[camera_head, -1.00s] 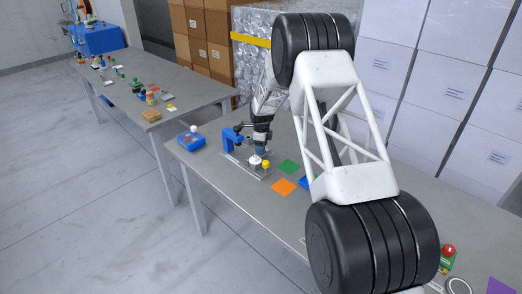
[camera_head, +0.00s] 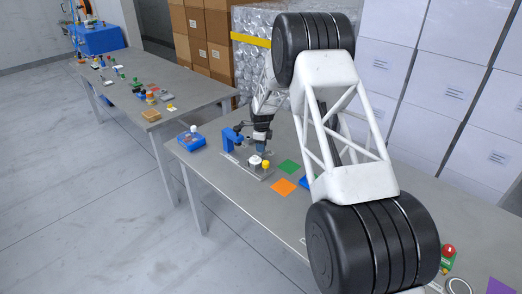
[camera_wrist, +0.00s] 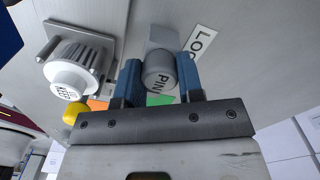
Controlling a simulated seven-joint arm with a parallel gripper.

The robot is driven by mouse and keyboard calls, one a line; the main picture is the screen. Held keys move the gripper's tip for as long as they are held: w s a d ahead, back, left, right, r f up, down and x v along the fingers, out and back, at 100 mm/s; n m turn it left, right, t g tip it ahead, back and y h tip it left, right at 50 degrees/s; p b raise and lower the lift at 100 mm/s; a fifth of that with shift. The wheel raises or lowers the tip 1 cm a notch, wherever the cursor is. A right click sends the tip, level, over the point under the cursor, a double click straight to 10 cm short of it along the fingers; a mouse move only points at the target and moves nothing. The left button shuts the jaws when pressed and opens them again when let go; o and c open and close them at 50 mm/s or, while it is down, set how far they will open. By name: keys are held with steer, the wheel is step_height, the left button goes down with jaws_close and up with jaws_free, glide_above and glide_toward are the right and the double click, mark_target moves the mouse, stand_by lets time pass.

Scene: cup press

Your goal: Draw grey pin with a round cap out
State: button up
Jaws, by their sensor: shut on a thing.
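The grey pin with a round cap (camera_wrist: 160,72), marked PIN, sits between the two blue fingers of my gripper (camera_wrist: 160,82) in the wrist view. The fingers are shut on it from both sides. A light grey block (camera_wrist: 163,37) shows just beyond the pin; I cannot tell how deep the pin sits in it. In the head view my gripper (camera_head: 262,149) is low over the fixture plate (camera_head: 240,160) on the near table. The pin is too small to make out there.
A blue box (camera_head: 190,140) sits at the table's left end.

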steer(key=shift+r, duration=0.6)
stand_by(0.9)
steer(key=shift+r, duration=1.75)
steer(key=shift+w, duration=0.1)
steer(key=w+a+r+n, duration=0.5)
steer(key=w+a+n, duration=0.1)
steer(key=w, duration=0.5)
steer(key=shift+a, duration=0.2)
stand_by(0.4)
steer(key=shift+f, duration=0.1)
steer(key=shift+f, duration=2.75)
